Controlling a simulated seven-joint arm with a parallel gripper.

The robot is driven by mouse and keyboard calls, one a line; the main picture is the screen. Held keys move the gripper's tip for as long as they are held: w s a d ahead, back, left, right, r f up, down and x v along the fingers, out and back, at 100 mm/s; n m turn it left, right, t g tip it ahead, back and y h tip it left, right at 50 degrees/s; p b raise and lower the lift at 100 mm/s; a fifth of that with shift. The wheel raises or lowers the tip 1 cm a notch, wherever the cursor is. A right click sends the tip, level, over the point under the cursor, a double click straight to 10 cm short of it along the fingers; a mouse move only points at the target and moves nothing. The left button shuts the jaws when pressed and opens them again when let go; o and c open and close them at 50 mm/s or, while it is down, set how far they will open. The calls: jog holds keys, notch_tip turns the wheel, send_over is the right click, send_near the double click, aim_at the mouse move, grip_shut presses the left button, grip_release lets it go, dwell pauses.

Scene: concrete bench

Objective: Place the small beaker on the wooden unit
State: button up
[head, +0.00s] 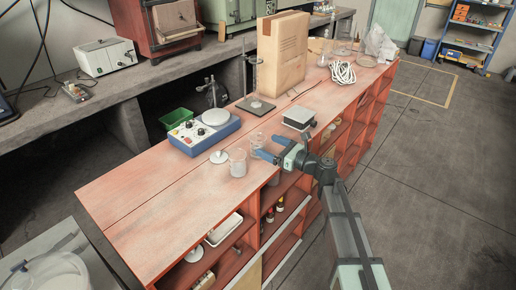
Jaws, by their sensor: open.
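The wooden unit (165,185) is a long reddish shelf unit with a flat top and open compartments along its right side. A small clear glass beaker (257,139) stands upright on its top. A larger clear beaker (237,163) stands just left of and nearer than it. My gripper (265,148) reaches in from the right, low over the top, with its blue fingers apart. The fingertips point at the small beaker and are very close to it; I cannot tell whether they touch it. Nothing shows held between them.
A small scale (299,119) stands behind my gripper. A cardboard box (282,55) and coiled white rope (342,72) are farther back. The unit's near left top is clear.

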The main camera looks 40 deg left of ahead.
aim_at(265, 145)
jog(key=shift+s+a+f, duration=0.1)
jog(key=shift+s+a, duration=0.05)
jog(key=shift+a, duration=1.25)
jog(key=shift+s+a, duration=0.15)
jog(key=shift+a, duration=1.2)
jog(key=shift+c, duration=0.3)
jog(key=c, duration=1.2)
jog(key=shift+o, duration=0.2)
notch_tip(265, 145, up, 9)
jog(key=a+m+t, duration=0.1)
jog(key=a+t, duration=0.1)
jog(key=a, duration=0.4)
jog(key=shift+s+d+f, duration=0.1)
jog(key=shift+s+f, duration=0.05)
jog(key=shift+f, duration=1.3)
jog(key=shift+s+a+f, duration=0.1)
jog(key=shift+s+f, duration=0.05)
jog(key=shift+f, duration=1.3)
jog(key=shift+s+d+f, duration=0.1)
jog(key=shift+s+f, duration=0.05)
jog(key=shift+f, duration=1.3)
